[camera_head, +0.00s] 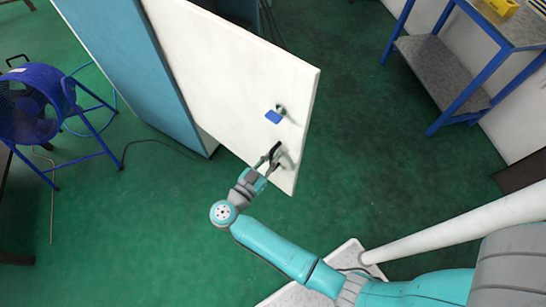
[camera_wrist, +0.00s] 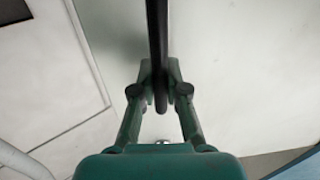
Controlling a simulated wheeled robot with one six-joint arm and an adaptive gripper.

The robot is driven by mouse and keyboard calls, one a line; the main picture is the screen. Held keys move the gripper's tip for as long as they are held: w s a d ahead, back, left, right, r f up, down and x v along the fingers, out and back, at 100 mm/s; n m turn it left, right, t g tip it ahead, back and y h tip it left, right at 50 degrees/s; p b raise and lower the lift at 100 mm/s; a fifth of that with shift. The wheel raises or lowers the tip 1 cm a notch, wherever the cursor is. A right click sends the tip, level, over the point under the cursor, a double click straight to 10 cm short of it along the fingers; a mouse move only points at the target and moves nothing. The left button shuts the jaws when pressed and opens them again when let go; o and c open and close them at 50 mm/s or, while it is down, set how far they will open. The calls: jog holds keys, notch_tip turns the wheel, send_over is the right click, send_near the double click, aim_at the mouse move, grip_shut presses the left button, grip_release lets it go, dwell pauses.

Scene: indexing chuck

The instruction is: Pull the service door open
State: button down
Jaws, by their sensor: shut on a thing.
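The service door (camera_head: 235,75) is a white panel on a blue cabinet (camera_head: 115,65). It stands swung out from the cabinet, at an angle to its side. A dark bar handle (camera_head: 275,154) sits low near the door's free edge. My gripper (camera_head: 267,165) is at this handle. In the wrist view, the two fingers of my gripper (camera_wrist: 160,88) are closed around the dark vertical bar of the handle (camera_wrist: 157,35), near its lower end. A blue tag (camera_head: 273,117) hangs at a small lock above the handle.
A blue drum fan (camera_head: 30,105) on a stand is at the left, with cables on the green floor. A blue-framed workbench (camera_head: 450,75) with a yellow object (camera_head: 502,6) is at the upper right. The floor (camera_head: 375,140) right of the door is clear.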

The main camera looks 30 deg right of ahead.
jog(key=shift+s+a, duration=0.1)
jog(key=shift+a, duration=0.2)
jog(key=c, duration=1.2)
grip_release()
jog(key=v, duration=1.2)
